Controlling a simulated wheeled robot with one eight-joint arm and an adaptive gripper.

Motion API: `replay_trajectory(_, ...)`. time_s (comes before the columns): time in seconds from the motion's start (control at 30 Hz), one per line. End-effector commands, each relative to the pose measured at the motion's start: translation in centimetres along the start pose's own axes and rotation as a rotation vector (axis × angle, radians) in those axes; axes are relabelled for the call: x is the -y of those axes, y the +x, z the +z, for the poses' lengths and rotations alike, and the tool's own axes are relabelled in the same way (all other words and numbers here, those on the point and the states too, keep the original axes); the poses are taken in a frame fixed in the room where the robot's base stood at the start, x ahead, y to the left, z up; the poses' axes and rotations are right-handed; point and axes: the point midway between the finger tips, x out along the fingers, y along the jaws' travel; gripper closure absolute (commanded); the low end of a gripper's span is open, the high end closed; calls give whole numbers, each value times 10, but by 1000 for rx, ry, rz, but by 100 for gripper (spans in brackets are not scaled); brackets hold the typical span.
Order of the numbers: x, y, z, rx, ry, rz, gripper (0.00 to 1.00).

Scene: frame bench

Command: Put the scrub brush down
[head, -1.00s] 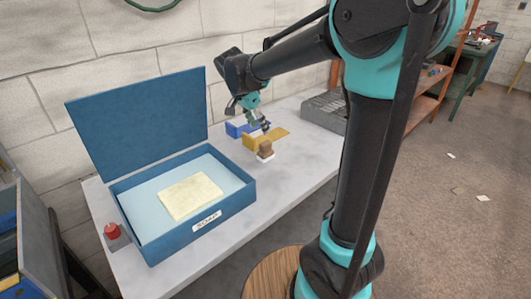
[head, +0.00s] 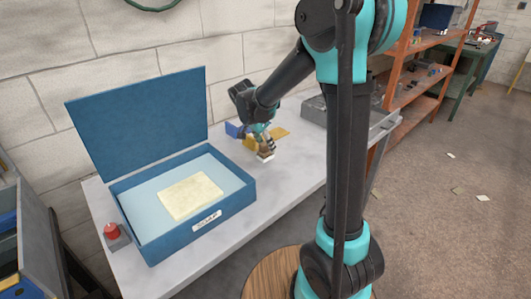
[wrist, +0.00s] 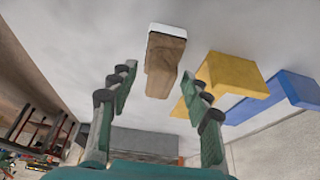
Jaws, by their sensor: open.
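The scrub brush (head: 266,153), a brown wooden block with white bristles, appears to stand on the grey bench, bristles down, in front of the yellow bin. In the wrist view the brush (wrist: 166,62) shows its wooden body, with the white bristle edge at the top of the picture. My gripper (head: 262,140) is low at the brush. In the wrist view my gripper (wrist: 160,82) is open, one finger on each side of the brush's near end, with visible gaps. Contact between fingers and brush cannot be made out in the head view.
A yellow bin (wrist: 232,75) and a blue bin (wrist: 285,95) stand close beside the brush. An open blue box (head: 150,246) holding a pale yellow block (head: 190,196) is to the left. A red button (head: 111,230) sits at the bench's left end. Bare bench (head: 285,178) lies in front.

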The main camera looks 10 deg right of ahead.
Motion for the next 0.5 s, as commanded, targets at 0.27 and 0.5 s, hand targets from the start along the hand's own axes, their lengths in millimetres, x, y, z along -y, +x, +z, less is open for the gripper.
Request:
replay_trajectory(0.27,0,0,0,0,0,0,69)
replay_trajectory(0.5,0,0,0,0,0,0,99)
